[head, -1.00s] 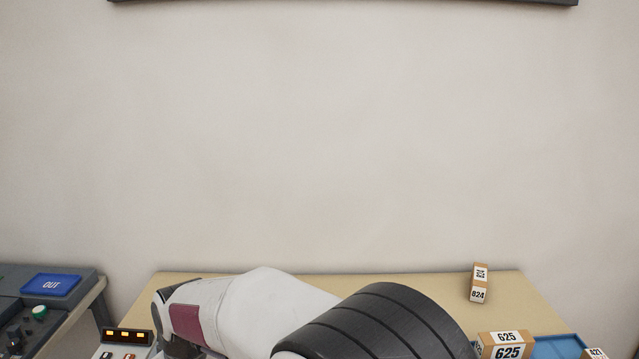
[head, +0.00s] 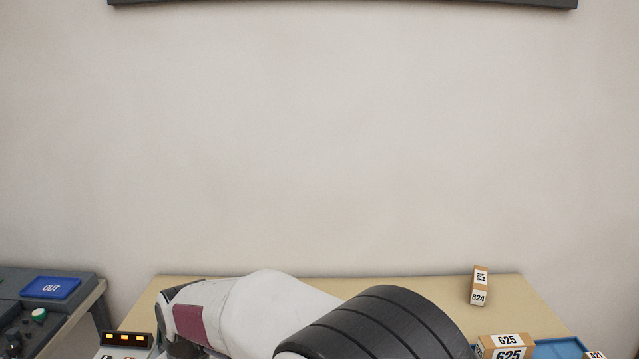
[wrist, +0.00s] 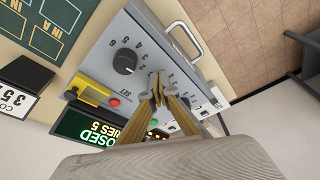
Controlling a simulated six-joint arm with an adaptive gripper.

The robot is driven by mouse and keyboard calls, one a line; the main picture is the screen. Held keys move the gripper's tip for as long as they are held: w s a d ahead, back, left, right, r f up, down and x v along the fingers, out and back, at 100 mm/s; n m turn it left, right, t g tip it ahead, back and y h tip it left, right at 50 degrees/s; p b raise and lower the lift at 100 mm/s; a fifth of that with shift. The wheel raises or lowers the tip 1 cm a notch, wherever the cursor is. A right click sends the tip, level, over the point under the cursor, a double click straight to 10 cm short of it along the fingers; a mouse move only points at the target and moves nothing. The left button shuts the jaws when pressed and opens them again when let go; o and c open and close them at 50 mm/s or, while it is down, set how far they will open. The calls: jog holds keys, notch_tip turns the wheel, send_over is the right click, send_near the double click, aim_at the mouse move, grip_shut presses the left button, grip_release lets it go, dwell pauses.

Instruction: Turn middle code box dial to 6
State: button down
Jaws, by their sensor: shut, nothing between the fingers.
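The code box (wrist: 139,32) is a light grey panel in the wrist view, with numbered dials in a row. One black dial (wrist: 124,62) shows clear of my gripper. My gripper (wrist: 158,86) is shut and empty, its tips over or against the panel beside that dial. The fingers hide what lies under them, so I cannot see the middle dial or its setting, nor tell whether the tips touch it. In the head view the top of the box shows an amber display (head: 127,339) at the lower left; its digits are too small to read.
A red button (wrist: 114,102) and a yellow part (wrist: 90,93) sit at the panel's edge. A metal handle (wrist: 186,38) stands along another edge. A green-lettered display (wrist: 88,131) is close by. Boxes marked 824 (head: 479,287) and 625 (head: 506,345) stand right on the table.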

jog(key=shift+w+d, duration=0.35)
jog(key=shift+w, duration=0.2)
jog(key=shift+w, duration=0.3)
dwell(0.6)
jog(key=shift+s+d, duration=0.1)
jog(key=shift+d, duration=0.35)
dwell(0.3)
jog(key=v, duration=0.4)
jog(key=a+v, duration=0.1)
jog(key=shift+w+r, duration=0.3)
jog(key=shift+r, duration=0.25)
dwell(0.3)
jog(key=shift+s+a+r, duration=0.25)
jog(key=shift+s+a, duration=0.25)
jog(key=shift+s, duration=0.05)
jog(key=shift+s+a+r, duration=0.25)
jog(key=shift+s+a, duration=0.2)
jog(key=shift+s, duration=0.1)
